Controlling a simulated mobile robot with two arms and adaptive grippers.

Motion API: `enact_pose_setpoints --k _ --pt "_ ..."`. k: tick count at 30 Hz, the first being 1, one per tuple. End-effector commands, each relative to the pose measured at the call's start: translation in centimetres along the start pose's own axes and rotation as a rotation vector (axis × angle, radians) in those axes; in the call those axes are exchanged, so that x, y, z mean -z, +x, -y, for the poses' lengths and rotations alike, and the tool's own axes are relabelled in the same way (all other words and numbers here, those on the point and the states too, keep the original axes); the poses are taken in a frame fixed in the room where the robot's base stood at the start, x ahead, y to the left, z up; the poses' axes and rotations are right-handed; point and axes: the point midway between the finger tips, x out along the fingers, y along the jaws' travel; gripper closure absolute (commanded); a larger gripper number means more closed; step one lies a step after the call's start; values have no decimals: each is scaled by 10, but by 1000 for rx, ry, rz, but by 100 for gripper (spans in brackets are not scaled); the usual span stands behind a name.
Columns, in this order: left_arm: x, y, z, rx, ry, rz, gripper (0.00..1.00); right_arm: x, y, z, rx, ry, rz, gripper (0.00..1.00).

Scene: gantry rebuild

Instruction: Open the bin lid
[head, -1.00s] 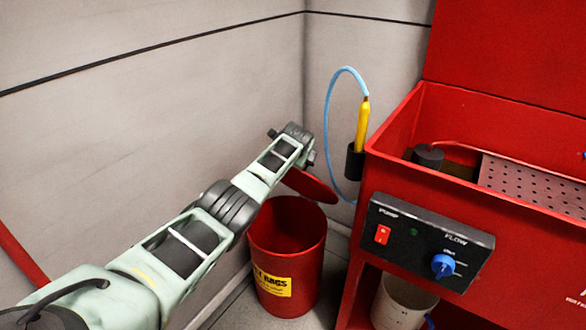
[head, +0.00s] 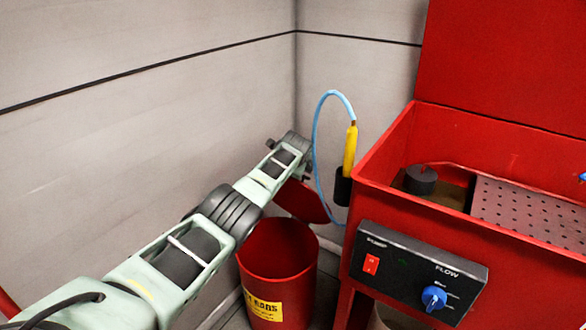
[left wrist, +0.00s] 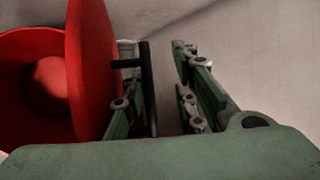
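The red bin (head: 277,285) with a yellow label stands on the floor between the wall and the red machine. Its mouth is uncovered, and its round red lid (head: 303,203) is tilted up at the back. In the left wrist view the lid (left wrist: 92,70) stands nearly edge-on beside the open bin (left wrist: 22,95). A black bar handle (left wrist: 149,95) juts from the lid. My left gripper (left wrist: 158,62) is open, with the handle between its fingers, near the left one, and a clear gap to the right one. In the head view its fingertips are hidden. My right gripper is not in view.
The red parts washer (head: 400,205) with its control panel (head: 415,272) stands close on the right. A yellow brush (head: 350,150) on a blue hose (head: 316,125) hangs in a black holder near the lid. Grey walls (head: 150,130) close in behind and left.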

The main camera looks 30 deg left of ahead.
Motion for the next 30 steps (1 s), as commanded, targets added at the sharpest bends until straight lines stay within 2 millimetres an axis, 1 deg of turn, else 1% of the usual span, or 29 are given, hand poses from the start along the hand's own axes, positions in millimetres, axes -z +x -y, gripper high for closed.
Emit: enact_pose_setpoints --k 1,4,11,19,25,30 --pt "6 0 8 34 6 -9 74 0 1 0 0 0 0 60" --pt "6 0 7 32 6 -10 83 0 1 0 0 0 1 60" --pt "8 2 4 26 5 -13 84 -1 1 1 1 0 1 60" --pt "9 2 2 23 4 -15 84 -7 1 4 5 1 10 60" --pt "9 -6 4 27 3 -16 84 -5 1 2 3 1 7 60" --pt "10 -21 5 33 3 -18 84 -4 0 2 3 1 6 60"
